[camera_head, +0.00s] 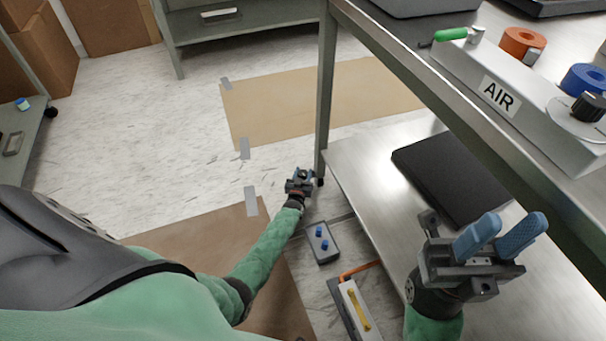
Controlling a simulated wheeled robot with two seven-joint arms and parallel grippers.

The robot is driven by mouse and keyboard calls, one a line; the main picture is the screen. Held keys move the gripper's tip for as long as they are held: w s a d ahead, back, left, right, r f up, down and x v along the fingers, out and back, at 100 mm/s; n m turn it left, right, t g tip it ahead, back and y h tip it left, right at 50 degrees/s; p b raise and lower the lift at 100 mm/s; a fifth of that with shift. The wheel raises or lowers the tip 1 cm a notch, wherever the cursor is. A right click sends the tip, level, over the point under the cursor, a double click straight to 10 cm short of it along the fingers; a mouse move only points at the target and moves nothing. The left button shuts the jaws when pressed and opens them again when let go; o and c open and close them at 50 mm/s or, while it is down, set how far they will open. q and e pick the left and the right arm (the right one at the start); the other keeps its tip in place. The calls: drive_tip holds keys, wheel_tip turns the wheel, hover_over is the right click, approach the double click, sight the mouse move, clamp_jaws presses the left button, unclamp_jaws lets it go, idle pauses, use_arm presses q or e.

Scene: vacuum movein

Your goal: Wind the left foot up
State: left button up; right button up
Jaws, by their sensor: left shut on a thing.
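My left gripper (301,177) is low down at the foot of the near table leg (325,95). It is shut on the left foot, which is mostly hidden between the fingers and by the gripper body. A small dark round piece shows beside it at the base of the leg. My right gripper (503,236) is raised in front of the lower shelf at the right. Its two blue fingers are apart with nothing between them.
The lower shelf (365,160) carries a black slab (450,175). A grey box with blue knobs (322,243) and a unit with a yellow handle (357,308) lie on the floor near my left forearm. An AIR panel (500,95) is on the tabletop. Cardboard sheets (290,105) cover the floor.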

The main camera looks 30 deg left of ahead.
use_arm(q)
drive_tip(key=o, duration=1)
drive_tip(key=p+v, duration=0.2)
drive_tip(key=v, duration=0.5)
drive_tip(key=shift+s+d, duration=0.15)
drive_tip(key=shift+s, duration=0.2)
